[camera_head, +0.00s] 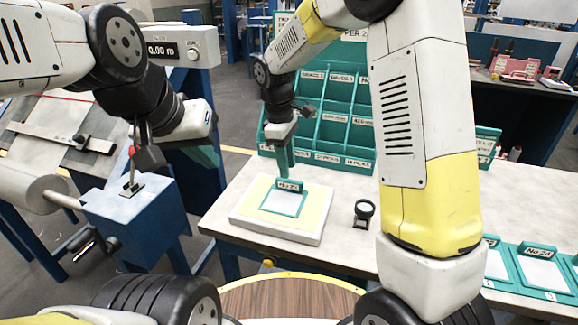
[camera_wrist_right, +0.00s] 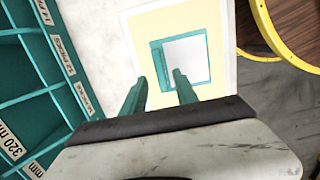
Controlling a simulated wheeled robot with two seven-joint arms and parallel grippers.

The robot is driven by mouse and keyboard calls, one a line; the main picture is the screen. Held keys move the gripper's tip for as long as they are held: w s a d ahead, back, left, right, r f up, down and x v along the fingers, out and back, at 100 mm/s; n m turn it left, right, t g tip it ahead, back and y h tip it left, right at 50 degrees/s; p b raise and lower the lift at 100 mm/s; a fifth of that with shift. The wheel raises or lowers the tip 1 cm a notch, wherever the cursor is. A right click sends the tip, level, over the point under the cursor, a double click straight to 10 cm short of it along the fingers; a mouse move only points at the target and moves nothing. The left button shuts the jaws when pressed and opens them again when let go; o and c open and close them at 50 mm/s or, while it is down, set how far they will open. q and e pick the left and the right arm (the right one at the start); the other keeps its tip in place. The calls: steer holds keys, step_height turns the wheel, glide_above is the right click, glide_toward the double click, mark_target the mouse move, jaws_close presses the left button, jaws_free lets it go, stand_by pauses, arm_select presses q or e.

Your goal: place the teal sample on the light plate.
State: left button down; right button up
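The teal sample (camera_head: 284,203), a teal frame around a pale sheet with a labelled tab, lies flat on the yellow-topped light plate (camera_head: 255,225) in the head view. In the right wrist view the sample (camera_wrist_right: 187,62) lies inside the yellow face of the plate (camera_wrist_right: 224,14). My right gripper (camera_head: 286,172) points down just above the tab; in the wrist view its two teal fingers (camera_wrist_right: 160,76) are apart with nothing between them. My left gripper (camera_head: 152,157) hangs at the left above a blue box; its finger gap is not clear.
A teal rack of labelled compartments (camera_head: 335,105) stands behind the plate. A small round magnifier (camera_head: 364,212) stands right of it. More teal-framed samples (camera_head: 541,272) lie at the right. The blue box (camera_head: 150,218) with a lever is at the left.

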step_height(320, 180, up, 6)
steer(key=s+d+r+m+t+y, duration=0.2)
steer(key=s+d+r+m, duration=0.4)
steer(key=s+d+r, duration=0.2)
steer(key=s+d+m+t+y, duration=0.1)
steer(key=s+d+m+t, duration=0.3)
steer(key=s, duration=0.8)
steer(key=d+m, duration=0.2)
steer(key=m, duration=0.1)
steer(key=shift+d+r+m+t+y, duration=0.3)
steer(key=shift+d+r+m, duration=0.05)
steer(key=shift+d+m, duration=0.05)
